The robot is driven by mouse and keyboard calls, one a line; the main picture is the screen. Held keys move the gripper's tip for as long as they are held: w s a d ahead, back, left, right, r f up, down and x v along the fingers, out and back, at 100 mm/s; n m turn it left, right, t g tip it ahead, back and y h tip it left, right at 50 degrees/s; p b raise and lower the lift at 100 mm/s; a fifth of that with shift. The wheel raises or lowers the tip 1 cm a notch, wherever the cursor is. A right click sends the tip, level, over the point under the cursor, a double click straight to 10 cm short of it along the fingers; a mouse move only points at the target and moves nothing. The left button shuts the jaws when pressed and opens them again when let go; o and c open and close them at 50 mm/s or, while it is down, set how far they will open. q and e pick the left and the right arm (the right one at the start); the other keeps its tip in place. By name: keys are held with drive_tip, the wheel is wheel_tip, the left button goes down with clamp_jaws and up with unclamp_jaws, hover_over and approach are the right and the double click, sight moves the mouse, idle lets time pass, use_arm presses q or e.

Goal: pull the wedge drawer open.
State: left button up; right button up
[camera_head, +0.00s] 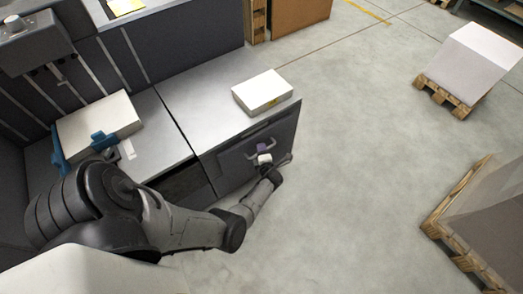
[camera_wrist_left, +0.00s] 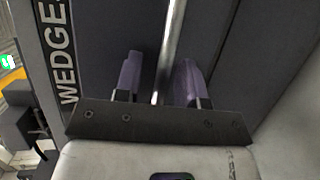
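The wedge drawer has a dark grey front (camera_head: 232,172) on the end of the grey metal-topped unit. In the left wrist view, white letters reading "WEDGE" (camera_wrist_left: 62,55) run along its dark panel. A shiny bar handle (camera_wrist_left: 171,45) crosses that view; the handle also shows in the head view (camera_head: 273,143). My left gripper (camera_head: 264,149) is at the handle. Its purple fingers (camera_wrist_left: 158,82) stand on either side of the bar, with visible gaps to it. The gripper is open around the bar. How far the drawer is out cannot be told. My right gripper is not in view.
A white pack (camera_head: 262,91) lies on the unit's top (camera_head: 215,85). Another pale stack (camera_head: 98,126) sits between blue guides at left. A dark recess (camera_head: 187,187) lies left of the drawer. Pallets with boxes (camera_head: 470,62) stand at right. The floor (camera_head: 340,190) before the drawer is clear.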

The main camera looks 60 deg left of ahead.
use_arm(q)
drive_tip(key=shift+d, duration=0.15)
drive_tip(key=shift+c, duration=0.9)
clamp_jaws()
